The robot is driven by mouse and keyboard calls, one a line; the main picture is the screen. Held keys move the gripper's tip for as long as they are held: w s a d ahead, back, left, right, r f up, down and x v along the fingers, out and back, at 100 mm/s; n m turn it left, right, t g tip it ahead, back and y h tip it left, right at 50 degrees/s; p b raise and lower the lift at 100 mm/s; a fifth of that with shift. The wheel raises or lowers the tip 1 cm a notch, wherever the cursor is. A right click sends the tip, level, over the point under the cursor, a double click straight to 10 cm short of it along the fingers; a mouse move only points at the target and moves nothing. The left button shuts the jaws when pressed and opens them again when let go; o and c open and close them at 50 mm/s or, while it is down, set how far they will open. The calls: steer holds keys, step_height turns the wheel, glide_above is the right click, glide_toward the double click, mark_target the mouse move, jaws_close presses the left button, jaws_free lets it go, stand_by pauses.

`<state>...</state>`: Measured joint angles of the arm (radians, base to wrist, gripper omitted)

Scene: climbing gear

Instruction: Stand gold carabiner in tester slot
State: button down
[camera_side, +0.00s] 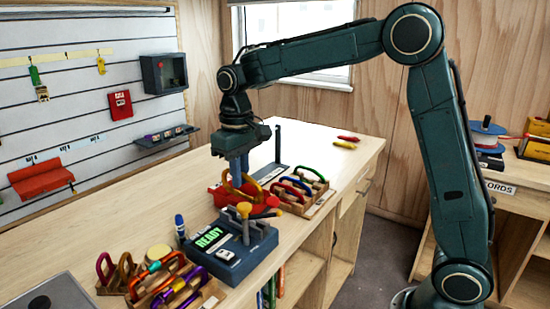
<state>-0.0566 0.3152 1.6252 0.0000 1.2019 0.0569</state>
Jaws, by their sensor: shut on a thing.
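The gold carabiner (240,192) is a yellow-gold loop at the middle of the view. My gripper (237,174) points straight down and is shut on its upper part. The carabiner is in front of a red object on the bench, and I cannot tell if it touches that. The tester (230,252) appears to be the dark blue box with a lit green READY screen, nearer the camera and just below the carabiner in the picture. A yellow-topped post (244,210) stands at its back. I cannot make out its slot.
A wooden rack (318,196) with several coloured carabiners stands right of my gripper. Another rack (157,290) with carabiners is at the front left. A blue marker (180,227) stands left of the tester. The bench's left rear is clear.

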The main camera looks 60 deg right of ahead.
steer(key=shift+f, duration=1.6)
steer(key=shift+f, duration=0.2)
steer(key=shift+f, duration=0.45)
steer(key=shift+f, duration=0.15)
steer(key=shift+f, duration=1.1)
steer(key=shift+f, duration=0.55)
steer(key=c, duration=1.4)
jaws_free()
steer(key=shift+r, duration=0.1)
